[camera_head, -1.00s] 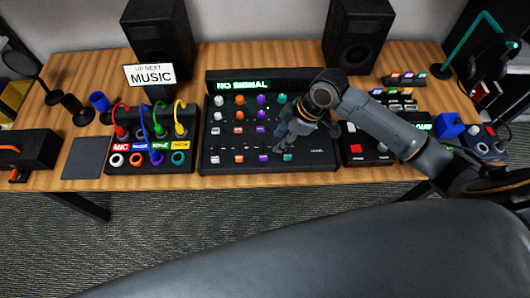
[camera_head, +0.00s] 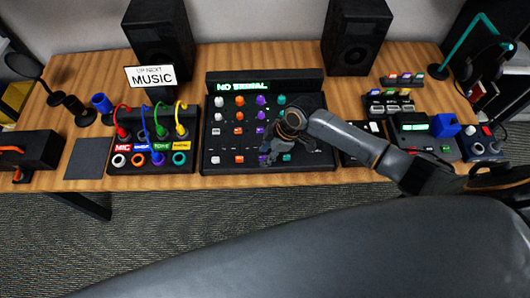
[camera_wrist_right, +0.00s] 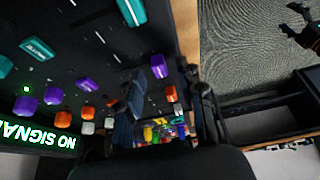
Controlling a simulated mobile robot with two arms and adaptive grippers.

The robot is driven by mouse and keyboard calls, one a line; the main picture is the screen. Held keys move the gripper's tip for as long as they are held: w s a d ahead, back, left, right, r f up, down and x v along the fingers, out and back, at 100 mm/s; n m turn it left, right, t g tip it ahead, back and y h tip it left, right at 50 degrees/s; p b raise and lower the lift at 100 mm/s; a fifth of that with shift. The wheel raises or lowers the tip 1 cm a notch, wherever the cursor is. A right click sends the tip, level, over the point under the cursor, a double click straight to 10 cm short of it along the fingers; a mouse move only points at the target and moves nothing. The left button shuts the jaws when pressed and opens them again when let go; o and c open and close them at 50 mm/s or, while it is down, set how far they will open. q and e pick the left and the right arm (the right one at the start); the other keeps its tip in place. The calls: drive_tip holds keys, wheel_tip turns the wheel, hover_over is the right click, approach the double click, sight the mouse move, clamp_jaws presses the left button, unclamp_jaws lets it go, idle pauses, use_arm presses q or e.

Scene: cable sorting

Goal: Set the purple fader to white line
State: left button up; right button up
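The black mixer (camera_head: 213,165) stands mid-table with columns of white, orange, purple and teal controls. The purple fader (camera_head: 263,158) is at the front of the purple column, partly covered by my right gripper. In the right wrist view the purple fader (camera_wrist_right: 159,66) lies between the teal fader (camera_wrist_right: 131,12) and the orange fader (camera_wrist_right: 170,93). My right gripper (camera_head: 268,157) hangs low over the front of the mixer. In the wrist view its fingers (camera_wrist_right: 168,108) are apart, with nothing visibly held. I cannot make out the white line. My left gripper is out of view.
A cable box (camera_head: 150,167) with plugged cables stands left of the mixer. Small control boxes (camera_head: 413,145) and a blue block (camera_head: 446,125) lie to the right. Two speakers (camera_head: 357,38) stand behind. A strip of bare table (camera_head: 240,181) runs along the front.

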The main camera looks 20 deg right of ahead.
drive_tip(key=shift+a+f, duration=0.15)
drive_tip(key=shift+f, duration=0.3)
